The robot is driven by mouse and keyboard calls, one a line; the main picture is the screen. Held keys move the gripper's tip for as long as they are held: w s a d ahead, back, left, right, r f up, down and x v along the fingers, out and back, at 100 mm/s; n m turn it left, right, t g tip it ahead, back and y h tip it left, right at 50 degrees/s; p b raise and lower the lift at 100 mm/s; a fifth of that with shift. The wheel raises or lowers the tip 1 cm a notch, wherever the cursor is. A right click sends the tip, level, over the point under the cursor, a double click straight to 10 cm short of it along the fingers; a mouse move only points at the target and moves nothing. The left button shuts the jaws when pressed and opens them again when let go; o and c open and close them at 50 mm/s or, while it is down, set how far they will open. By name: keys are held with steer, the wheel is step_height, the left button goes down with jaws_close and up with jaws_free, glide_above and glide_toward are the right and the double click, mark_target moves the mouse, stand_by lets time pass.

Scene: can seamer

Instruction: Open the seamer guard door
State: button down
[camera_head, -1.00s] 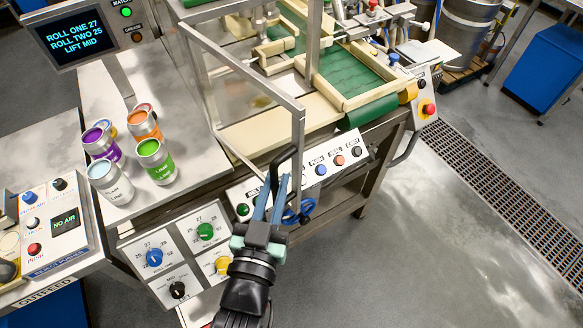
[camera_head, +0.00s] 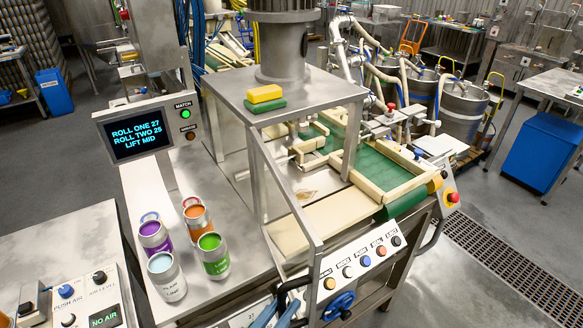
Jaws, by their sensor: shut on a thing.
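The guard door (camera_head: 288,190) is a metal-framed panel on the seamer housing. It stands swung out from the front corner post toward me, with its free end over the front control strip. Its black handle (camera_head: 291,287) is at the lower free end. My gripper (camera_head: 279,312) is at the bottom edge, with only its blue fingers showing. They are shut on the handle, though the grip itself is mostly cut off. The seamer housing (camera_head: 335,88) has a flat metal roof, and its front is open to view beside the door.
Several cans stand on the steel table left of the door, including a green one (camera_head: 214,257). A button strip (camera_head: 365,262) with a blue handwheel (camera_head: 338,306) lies right of the handle. A screen (camera_head: 138,137) reads roll settings.

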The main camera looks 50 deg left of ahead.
steer(key=shift+a+r, duration=0.1)
steer(key=shift+a, duration=0.1)
steer(key=c, duration=0.8)
jaws_free()
steer(key=shift+a, duration=0.1)
steer(key=shift+c, duration=0.2)
steer(key=shift+s, duration=0.1)
steer(key=v, duration=1.3)
steer(key=shift+p, duration=0.45)
